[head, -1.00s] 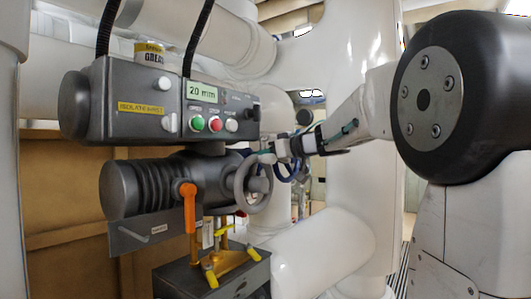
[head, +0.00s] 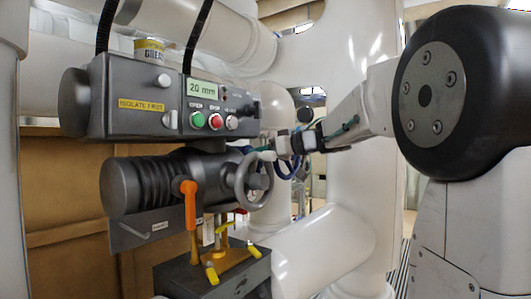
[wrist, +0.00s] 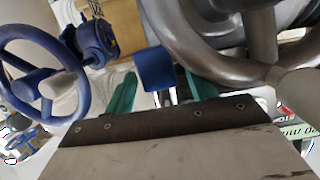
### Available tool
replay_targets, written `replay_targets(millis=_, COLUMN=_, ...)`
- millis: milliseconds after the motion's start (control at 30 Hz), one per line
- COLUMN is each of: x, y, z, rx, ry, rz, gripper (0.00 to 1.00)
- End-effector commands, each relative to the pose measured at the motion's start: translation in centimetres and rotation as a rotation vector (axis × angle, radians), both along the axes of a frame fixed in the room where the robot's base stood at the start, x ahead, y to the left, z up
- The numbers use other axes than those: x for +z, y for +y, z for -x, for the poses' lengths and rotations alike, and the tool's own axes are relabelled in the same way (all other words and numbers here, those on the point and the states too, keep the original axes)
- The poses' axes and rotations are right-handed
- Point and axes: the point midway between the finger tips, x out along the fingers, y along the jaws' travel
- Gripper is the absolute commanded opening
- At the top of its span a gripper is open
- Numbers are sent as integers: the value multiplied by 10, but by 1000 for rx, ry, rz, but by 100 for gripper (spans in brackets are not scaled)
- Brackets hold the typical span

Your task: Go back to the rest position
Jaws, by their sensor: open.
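My gripper (head: 268,150) is beside the upper right rim of the grey handwheel (head: 240,182) in the head view. It is small and partly blended with the pipes behind it. In the wrist view its two green fingers (wrist: 160,85) are spread apart, with nothing held between them. A large grey wheel rim (wrist: 215,62) lies close at the upper right of that view. I cannot tell whether a finger touches it.
The grey actuator box (head: 150,105) carries a 20 mm display (head: 201,88) and buttons. An orange lever (head: 189,203) hangs below. A blue handwheel (wrist: 45,70) is left in the wrist view. White pipes (head: 345,240) stand close behind and below my arm.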

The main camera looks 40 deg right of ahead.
Motion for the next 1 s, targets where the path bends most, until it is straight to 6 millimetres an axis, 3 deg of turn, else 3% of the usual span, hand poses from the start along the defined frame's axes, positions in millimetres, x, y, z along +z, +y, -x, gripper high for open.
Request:
replay_targets(millis=533, x=13, y=-25, z=67, rx=-2, ry=2, rz=0, gripper=60)
replay_targets(millis=867, x=15, y=-27, z=71, rx=2, ry=-8, rz=22, gripper=60)
replay_targets(millis=1000, x=20, y=-57, z=62, rx=-131, ry=-82, rz=148, gripper=60)
